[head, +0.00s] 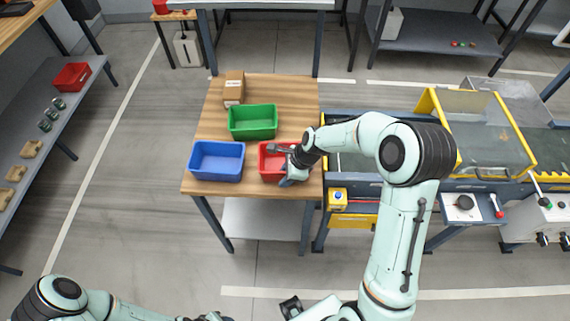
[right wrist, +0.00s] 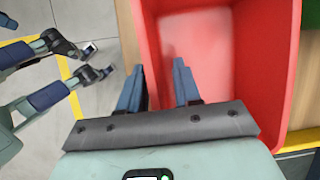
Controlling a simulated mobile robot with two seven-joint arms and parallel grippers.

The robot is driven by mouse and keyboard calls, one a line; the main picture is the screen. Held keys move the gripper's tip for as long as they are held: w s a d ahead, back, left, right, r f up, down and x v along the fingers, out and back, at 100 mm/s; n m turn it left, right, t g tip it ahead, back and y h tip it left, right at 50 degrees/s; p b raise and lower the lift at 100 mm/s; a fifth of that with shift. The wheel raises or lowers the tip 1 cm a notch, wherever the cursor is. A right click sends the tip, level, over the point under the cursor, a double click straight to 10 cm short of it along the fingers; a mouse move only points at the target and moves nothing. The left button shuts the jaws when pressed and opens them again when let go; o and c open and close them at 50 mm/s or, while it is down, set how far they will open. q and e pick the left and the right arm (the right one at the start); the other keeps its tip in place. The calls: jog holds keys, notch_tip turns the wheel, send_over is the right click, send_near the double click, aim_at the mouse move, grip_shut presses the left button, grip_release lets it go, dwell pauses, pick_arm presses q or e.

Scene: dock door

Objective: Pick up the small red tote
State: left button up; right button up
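A red tote (head: 267,163) stands on the wooden table, right of the blue tote. My right gripper (head: 287,161) is at its right side in the head view and hides part of it. In the right wrist view the tote (right wrist: 228,50) fills much of the picture. There the right gripper's two blue fingers (right wrist: 158,85) are apart, one over the tote's inside and one by its left wall; I cannot tell whether they touch it. My left arm lies along the bottom edge of the head view; its gripper (head: 215,316) is cut off and unclear.
The table (head: 288,95) also holds a blue tote (head: 217,161), a green tote (head: 253,122) and a cardboard box (head: 234,88). Another red tote (head: 72,76) sits on the left shelf. A yellow-framed conveyor (head: 360,190) adjoins the table's right side.

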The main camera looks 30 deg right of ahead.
jog(key=shift+c, duration=0.3)
grip_shut()
